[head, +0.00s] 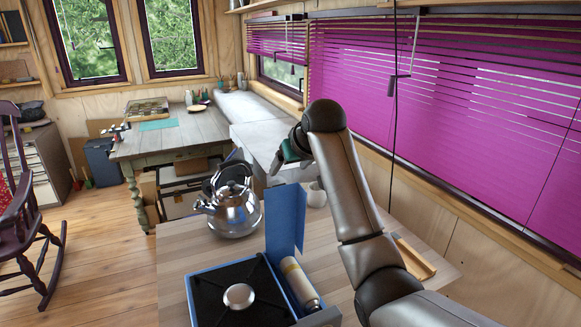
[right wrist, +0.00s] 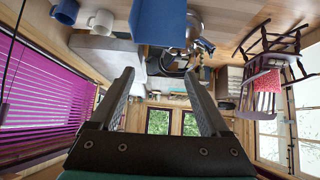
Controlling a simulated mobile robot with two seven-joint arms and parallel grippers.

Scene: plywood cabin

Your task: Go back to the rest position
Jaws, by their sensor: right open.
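My right arm rises from the lower right of the head view, over the right side of the wooden table (head: 185,262). My left gripper is not in view.
A steel kettle (head: 232,212) stands on the table, left of an open blue camping stove (head: 282,225) with a gas canister (head: 298,284). A white mug (head: 317,196) is beside my arm. Magenta blinds (head: 450,110) line the right wall.

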